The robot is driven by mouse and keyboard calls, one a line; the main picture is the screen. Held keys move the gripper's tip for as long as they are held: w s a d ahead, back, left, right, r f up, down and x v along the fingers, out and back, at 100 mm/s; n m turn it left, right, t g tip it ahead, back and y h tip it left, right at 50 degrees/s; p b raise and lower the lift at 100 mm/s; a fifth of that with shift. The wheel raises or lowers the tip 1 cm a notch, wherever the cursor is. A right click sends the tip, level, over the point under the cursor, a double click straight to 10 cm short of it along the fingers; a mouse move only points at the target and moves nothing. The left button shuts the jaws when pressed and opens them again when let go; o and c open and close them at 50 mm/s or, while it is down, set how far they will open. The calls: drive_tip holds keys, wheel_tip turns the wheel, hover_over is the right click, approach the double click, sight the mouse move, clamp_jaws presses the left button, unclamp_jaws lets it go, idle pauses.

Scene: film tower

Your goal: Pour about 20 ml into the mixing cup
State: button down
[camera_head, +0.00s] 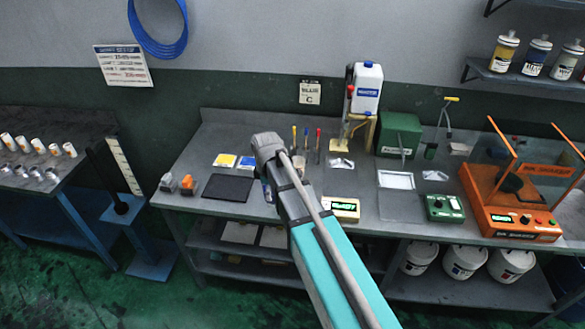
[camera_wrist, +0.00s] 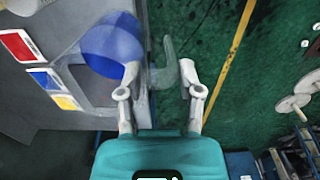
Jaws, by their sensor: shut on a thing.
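In the wrist view my gripper (camera_wrist: 159,68) is shut on a clear, see-through vessel with blue contents (camera_wrist: 110,46). Its clear, curved part (camera_wrist: 168,62) lies between the fingers, and the blue part sits up and to the left, over the grey bench. In the head view my arm hides most of the gripper and the vessel. I cannot pick out the mixing cup in either view. A small scale with a lit green display (camera_head: 342,208) stands just right of my arm.
A dark mat (camera_head: 227,188) lies left of my arm on the bench. Behind are a white bottle (camera_head: 367,86) on a stand and a green box (camera_head: 398,135). An orange machine (camera_head: 510,205) stands at right. White buckets (camera_head: 464,262) sit below.

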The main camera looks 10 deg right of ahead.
wheel_tip(320, 180, down, 2)
drive_tip(key=shift+f+b, duration=0.25)
drive_tip(key=shift+b, duration=0.75)
drive_tip(key=shift+d, duration=0.1)
